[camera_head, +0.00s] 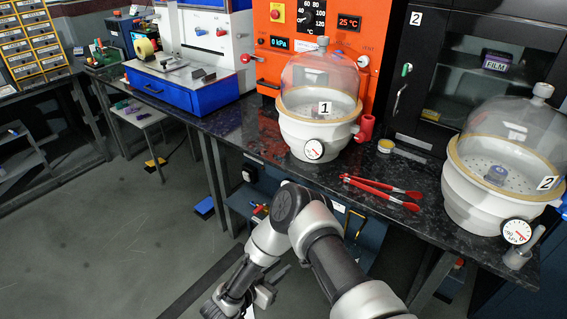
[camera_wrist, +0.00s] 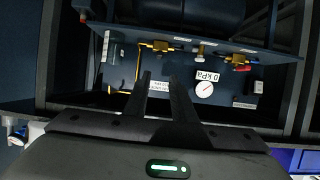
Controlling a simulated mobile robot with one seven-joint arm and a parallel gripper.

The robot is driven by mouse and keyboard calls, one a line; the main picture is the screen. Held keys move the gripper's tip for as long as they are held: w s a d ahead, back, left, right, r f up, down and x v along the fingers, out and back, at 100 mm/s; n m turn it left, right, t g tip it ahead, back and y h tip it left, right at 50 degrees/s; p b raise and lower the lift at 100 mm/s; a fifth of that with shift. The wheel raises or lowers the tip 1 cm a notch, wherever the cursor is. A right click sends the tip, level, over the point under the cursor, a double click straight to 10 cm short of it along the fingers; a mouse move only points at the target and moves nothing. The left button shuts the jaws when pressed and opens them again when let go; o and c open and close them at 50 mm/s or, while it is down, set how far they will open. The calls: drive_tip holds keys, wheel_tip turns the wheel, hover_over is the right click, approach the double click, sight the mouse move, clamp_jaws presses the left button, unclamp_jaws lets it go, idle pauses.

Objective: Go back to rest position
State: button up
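The fingers point toward a blue panel under the bench. I cannot tell how far the fingertips are from it.
The bench holds glass-domed chamber 1 (camera_head: 309,131), domed chamber 2 (camera_head: 468,210) and red-handled tongs (camera_head: 375,189). The blue panel (camera_wrist: 225,62) carries brass valves (camera_wrist: 162,46) and a gauge (camera_wrist: 205,91) labelled 0 kPa. Open floor (camera_head: 100,240) lies to the left.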

drive_tip(key=w+a+r+n+t+y, duration=0.15)
drive_tip(key=w+a+r+y, duration=0.35)
drive_tip(key=w+r, duration=0.7)
drive_tip(key=w+a+r+n+y, duration=0.1)
drive_tip(key=w+r+n+y, duration=0.15)
drive_tip(key=r, duration=0.65)
drive_tip(key=w+r+n+y, duration=0.1)
drive_tip(key=r+y, duration=0.2)
drive_tip(key=r, duration=0.7)
drive_tip(key=s+d+r+n+g, duration=0.3)
drive_tip(key=s+d+r, duration=0.7)
drive_tip(key=s+r, duration=0.35)
drive_tip(key=s+d+r+g+h, duration=0.1)
drive_tip(key=s+d+g, duration=0.1)
drive_tip(key=s+d, duration=0.65)
drive_tip(key=s+d+r+g+h, duration=0.15)
drive_tip(key=s+d, duration=0.25)
drive_tip(key=s, duration=0.9)
wheel_tip(320, 180, up, 19)
drive_tip(key=p, duration=1.9)
drive_tip(key=shift+s+m, duration=0.3)
